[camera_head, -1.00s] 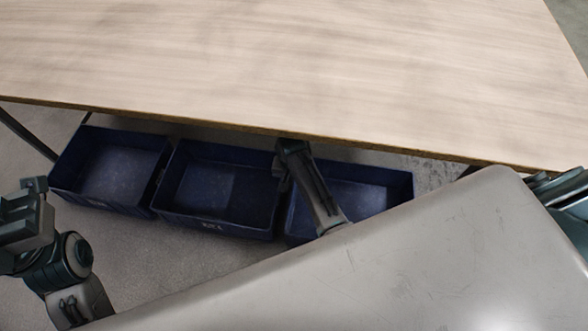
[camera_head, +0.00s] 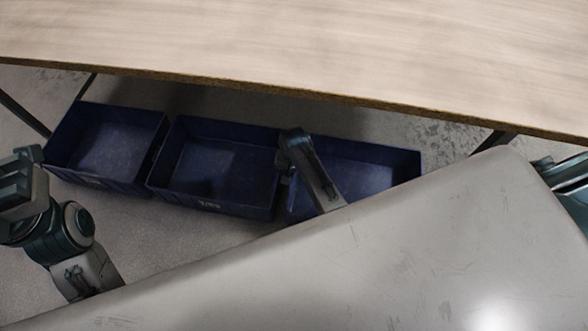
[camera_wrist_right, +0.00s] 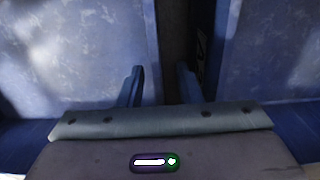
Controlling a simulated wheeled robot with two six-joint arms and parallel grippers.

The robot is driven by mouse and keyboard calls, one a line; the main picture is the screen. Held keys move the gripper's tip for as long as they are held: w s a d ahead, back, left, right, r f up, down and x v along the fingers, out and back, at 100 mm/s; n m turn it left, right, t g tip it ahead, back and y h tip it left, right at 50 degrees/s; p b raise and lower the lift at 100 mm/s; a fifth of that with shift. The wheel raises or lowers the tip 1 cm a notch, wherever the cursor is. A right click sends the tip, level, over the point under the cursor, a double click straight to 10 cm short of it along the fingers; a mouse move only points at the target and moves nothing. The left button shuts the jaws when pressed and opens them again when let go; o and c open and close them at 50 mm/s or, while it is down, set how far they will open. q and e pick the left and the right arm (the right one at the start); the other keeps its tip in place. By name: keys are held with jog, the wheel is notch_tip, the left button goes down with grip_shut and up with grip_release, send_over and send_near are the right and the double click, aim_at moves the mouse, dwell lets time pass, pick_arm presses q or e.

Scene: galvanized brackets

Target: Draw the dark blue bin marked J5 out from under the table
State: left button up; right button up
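Three dark blue bins stand side by side on the floor by the table's edge: a left bin (camera_head: 118,143), a middle bin (camera_head: 215,180) and a right bin (camera_head: 375,168). The middle bin has a pale mark on its front, too small to read surely; I cannot confirm which is J5. My right gripper (camera_head: 283,165) is low at the junction of the middle and right bins. In the right wrist view its fingers (camera_wrist_right: 161,88) stand apart near a bin wall, with a dark gap beyond; contact is unclear. My left gripper (camera_head: 20,175) is at the left edge, away from the bins.
The wooden tabletop (camera_head: 300,45) overhangs behind the bins, its front edge (camera_head: 260,90) running across the view. Dark table legs show at left (camera_head: 25,115) and right (camera_head: 493,142). Bare grey floor (camera_head: 150,235) lies in front of the left and middle bins.

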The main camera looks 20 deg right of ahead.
jog(key=shift+f, duration=0.4)
grip_shut()
dwell(1.3)
